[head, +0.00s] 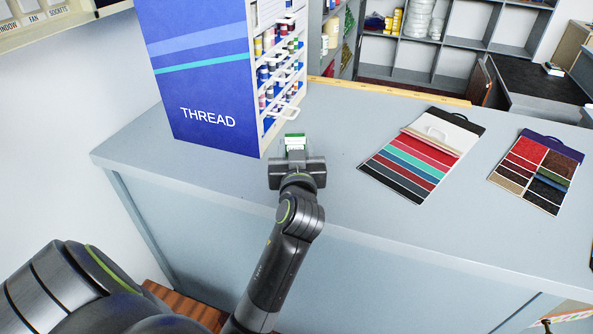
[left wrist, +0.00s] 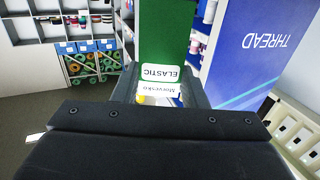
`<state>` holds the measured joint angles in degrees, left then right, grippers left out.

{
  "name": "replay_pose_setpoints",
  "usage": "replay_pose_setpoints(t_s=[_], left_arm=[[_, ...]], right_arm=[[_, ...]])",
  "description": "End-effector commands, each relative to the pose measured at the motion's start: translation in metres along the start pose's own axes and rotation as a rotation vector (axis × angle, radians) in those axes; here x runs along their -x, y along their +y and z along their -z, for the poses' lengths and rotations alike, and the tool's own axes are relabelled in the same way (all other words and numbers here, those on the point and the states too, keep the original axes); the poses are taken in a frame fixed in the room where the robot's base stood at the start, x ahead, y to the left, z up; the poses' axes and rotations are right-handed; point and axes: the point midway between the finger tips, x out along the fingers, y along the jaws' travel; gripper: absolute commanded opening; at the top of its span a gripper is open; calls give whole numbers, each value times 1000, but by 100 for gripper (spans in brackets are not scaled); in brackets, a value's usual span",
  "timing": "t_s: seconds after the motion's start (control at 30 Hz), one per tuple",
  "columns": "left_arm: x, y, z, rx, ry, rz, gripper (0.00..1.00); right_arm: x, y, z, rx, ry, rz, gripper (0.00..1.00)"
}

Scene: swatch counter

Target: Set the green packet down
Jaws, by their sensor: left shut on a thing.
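The green packet (left wrist: 165,40) has a white label reading "ELASTIC". My left gripper (head: 296,160) is shut on it, over the counter (head: 225,178) just right of the thread cabinet's front corner. In the head view only a small green and white part of the packet (head: 295,141) shows beyond the jaws. In the left wrist view the packet stands out between the fingers. I cannot tell whether it touches the counter. My right gripper is not in view.
A blue thread cabinet (head: 205,90) with spools on its shelves stands close on the left. Two swatch cards, one striped (head: 410,165) and one with blocks (head: 535,170), lie to the right. The counter between gripper and striped card is clear.

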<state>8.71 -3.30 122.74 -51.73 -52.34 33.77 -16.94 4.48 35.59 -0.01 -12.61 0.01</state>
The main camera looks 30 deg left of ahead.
Motion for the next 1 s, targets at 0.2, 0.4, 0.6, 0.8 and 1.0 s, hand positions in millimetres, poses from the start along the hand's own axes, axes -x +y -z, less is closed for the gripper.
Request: replay_pose_setpoints(t_s=[0.2,0.4,0.6,0.8,1.0], left_arm=[[0,0,-24,-3,-3,1,17],[0,0,-48,-1,-1,0,17],[0,0,-48,1,1,0,17],[0,0,-52,1,1,0,40],[0,0,-50,0,0,0,61]], right_arm=[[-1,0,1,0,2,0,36],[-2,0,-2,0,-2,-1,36],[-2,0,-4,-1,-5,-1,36],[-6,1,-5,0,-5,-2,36],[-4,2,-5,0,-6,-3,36]])
